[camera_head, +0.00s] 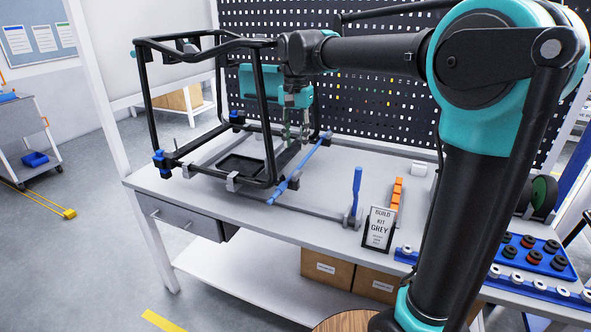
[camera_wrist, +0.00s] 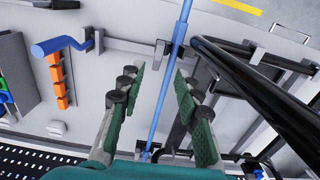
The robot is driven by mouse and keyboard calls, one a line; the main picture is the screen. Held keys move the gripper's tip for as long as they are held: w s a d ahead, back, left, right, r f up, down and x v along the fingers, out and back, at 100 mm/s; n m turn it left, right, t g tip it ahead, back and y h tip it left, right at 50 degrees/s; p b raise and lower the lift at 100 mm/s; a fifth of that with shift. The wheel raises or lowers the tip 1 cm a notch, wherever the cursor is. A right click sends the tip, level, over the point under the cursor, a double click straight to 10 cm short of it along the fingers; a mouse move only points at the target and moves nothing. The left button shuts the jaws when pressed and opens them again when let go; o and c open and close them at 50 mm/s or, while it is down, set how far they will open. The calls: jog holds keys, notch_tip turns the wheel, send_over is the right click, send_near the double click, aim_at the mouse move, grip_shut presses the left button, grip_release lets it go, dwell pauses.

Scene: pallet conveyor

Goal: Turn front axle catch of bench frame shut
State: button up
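The bench frame (camera_head: 265,115) is a black tubular frame standing on the workbench. A long blue bar (camera_head: 300,170) lies along its right side. A blue-handled lever (camera_head: 355,190) stands upright on a grey rail right of the frame; the handle also shows at upper left in the wrist view (camera_wrist: 62,46). I cannot tell for sure which of these is the front axle catch. My gripper (camera_head: 295,135) points down over the frame's right side. In the wrist view its green-padded fingers (camera_wrist: 159,80) are apart and empty, with the blue bar passing beneath the gap.
Black frame tubes (camera_wrist: 255,85) run close to my right finger in the wrist view. A blue parts tray (camera_head: 535,255) is farther right. A pegboard (camera_head: 385,90) closes the back.

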aim_at(296, 173)
notch_tip(296, 173, down, 10)
jog(key=shift+f, duration=0.1)
jog(key=shift+c, duration=0.5)
grip_shut()
